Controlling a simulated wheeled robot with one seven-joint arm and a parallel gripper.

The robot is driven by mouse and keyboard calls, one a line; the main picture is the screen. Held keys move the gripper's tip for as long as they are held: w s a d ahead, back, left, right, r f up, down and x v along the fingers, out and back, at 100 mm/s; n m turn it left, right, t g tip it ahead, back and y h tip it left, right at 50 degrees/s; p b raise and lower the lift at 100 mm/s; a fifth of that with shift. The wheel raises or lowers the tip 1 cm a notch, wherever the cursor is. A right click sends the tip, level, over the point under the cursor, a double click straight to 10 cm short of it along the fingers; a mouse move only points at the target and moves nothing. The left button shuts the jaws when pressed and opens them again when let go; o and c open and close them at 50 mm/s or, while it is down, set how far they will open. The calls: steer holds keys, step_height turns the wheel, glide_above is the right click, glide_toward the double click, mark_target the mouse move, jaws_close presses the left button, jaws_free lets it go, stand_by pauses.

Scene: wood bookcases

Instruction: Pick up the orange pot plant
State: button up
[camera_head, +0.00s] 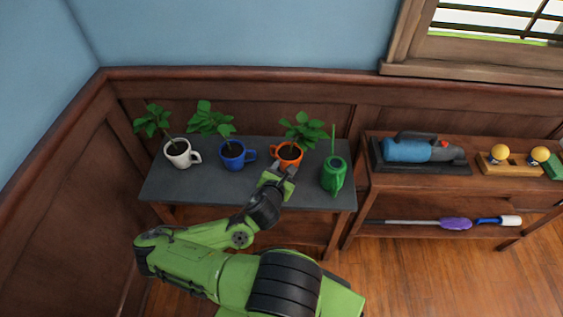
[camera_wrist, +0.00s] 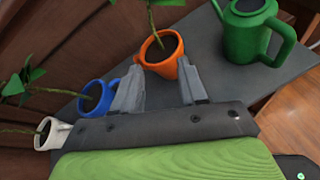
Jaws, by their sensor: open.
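The orange pot plant (camera_head: 287,156) is an orange mug-like pot with dark soil and a green leafy stem. It stands upright on the dark grey top of a low bookcase (camera_head: 220,188). My gripper (camera_head: 284,174) is just in front of the pot. In the wrist view the orange pot (camera_wrist: 162,62) shows just beyond my two grey fingertips (camera_wrist: 158,75), which are spread apart and have nothing between them. Its handle points left. In that view its upper leaves are cut off by the frame edge. I cannot tell whether a fingertip touches the pot.
A blue pot plant (camera_head: 233,156) and a white pot plant (camera_head: 180,154) stand to the left. A green watering can (camera_head: 334,174) stands close on the right. A second bookcase (camera_head: 400,180) farther right holds a blue handheld tool (camera_head: 405,150). A wood-panelled wall (camera_head: 240,92) is behind.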

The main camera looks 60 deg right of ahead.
mark_target(293, 149)
steer(key=b+x, duration=0.4)
steer(key=x, duration=1.1)
steer(key=shift+d+f, duration=0.2)
steer(key=shift+a, duration=0.1)
steer(key=shift+c, duration=0.3)
jaws_close()
steer(key=shift+r, duration=0.1)
stand_by(0.5)
